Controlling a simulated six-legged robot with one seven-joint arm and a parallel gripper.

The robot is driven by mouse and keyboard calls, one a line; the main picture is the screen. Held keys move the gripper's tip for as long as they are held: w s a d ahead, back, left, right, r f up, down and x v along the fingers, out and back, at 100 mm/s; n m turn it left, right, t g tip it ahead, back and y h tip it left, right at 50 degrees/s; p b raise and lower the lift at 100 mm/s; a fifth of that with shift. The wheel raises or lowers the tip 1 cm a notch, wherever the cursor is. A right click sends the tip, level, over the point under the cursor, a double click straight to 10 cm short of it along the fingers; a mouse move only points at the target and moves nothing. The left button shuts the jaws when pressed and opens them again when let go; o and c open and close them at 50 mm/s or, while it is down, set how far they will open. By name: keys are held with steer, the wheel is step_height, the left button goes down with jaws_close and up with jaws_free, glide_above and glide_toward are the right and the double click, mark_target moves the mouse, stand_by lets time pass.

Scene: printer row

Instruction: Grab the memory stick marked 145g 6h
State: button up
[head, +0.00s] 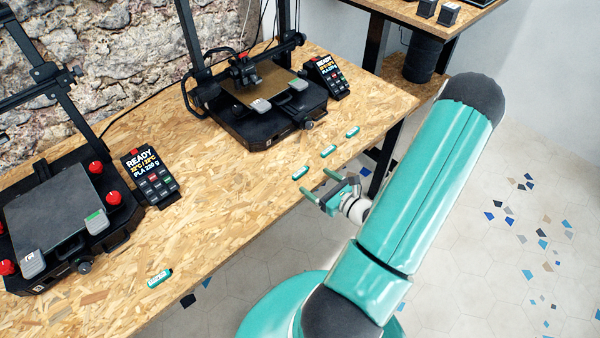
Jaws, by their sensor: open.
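Three small green-and-white sticks lie in a row along the front edge of the wooden table: a near stick (300,172), a middle stick (327,151) and a far stick (352,132). Another green-and-white stick (158,278) lies apart at the lower left, in front of the left printer. Their markings are too small to read, so I cannot tell which is 145g 6h. My gripper (319,185) is open, with its two teal fingers apart and nothing seen between them. It is at the table's front edge, closest in the picture to the near stick.
The left printer (60,215) has red knobs and a display unit (148,178) beside it. The back printer (255,100) has another display unit (326,77). Bare table (225,205) lies between them. A second table (480,15) with a black spool (424,58) below stands at upper right.

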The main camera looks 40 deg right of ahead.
mark_target(302, 173)
steer(key=w, duration=0.2)
steer(key=w+f, duration=0.1)
steer(key=w, duration=0.3)
steer(key=shift+w+a+f, duration=0.2)
steer(key=shift+w+f, duration=0.05)
steer(key=shift+c, duration=0.4)
steer(key=c, duration=1)
